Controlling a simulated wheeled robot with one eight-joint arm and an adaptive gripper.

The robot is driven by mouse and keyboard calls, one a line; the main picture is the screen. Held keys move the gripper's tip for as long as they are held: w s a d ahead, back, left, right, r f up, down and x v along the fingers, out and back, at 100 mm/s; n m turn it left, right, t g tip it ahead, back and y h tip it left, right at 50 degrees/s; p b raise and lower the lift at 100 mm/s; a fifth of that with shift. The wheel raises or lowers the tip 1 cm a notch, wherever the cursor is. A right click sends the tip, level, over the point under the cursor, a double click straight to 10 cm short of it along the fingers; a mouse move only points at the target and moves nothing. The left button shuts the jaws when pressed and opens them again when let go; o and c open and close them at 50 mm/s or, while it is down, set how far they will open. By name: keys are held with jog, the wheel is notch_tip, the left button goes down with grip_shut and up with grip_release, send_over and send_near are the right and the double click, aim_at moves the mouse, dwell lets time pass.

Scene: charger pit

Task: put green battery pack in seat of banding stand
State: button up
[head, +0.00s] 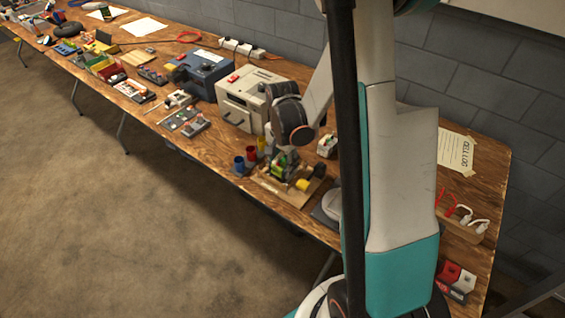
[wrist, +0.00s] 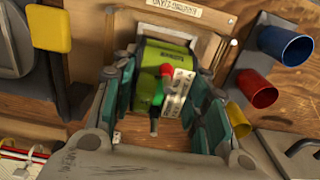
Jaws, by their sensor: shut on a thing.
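The green battery pack (wrist: 165,58) is between the fingers of my gripper (wrist: 163,88) in the wrist view. The pack has a red and a green lead and a pale label on its near end. My gripper is shut on it. The banding stand (wrist: 205,45) is a wooden frame around the pack, with a name plate at its far edge. The pack is over or within the frame's seat; I cannot tell whether it touches the bottom. In the head view my gripper (head: 283,172) is down at the stand (head: 302,196), and the pack is mostly hidden.
A yellow block (wrist: 51,29) stands left of the frame in the wrist view. A blue cup (wrist: 285,45) and a red cup (wrist: 257,88) stand to the right, with a yellow cup (wrist: 238,121) nearer. In the head view a beige machine (head: 245,100) stands behind my gripper on the wooden bench.

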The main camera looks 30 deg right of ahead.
jog(key=shift+f+b, duration=0.3)
jog(key=shift+f, duration=0.5)
dwell(0.6)
jog(key=o, duration=1.5)
jog(key=shift+c, duration=0.2)
jog(key=shift+r, duration=0.15)
jog(key=shift+r+p, duration=2.4)
jog(key=shift+r, duration=1)
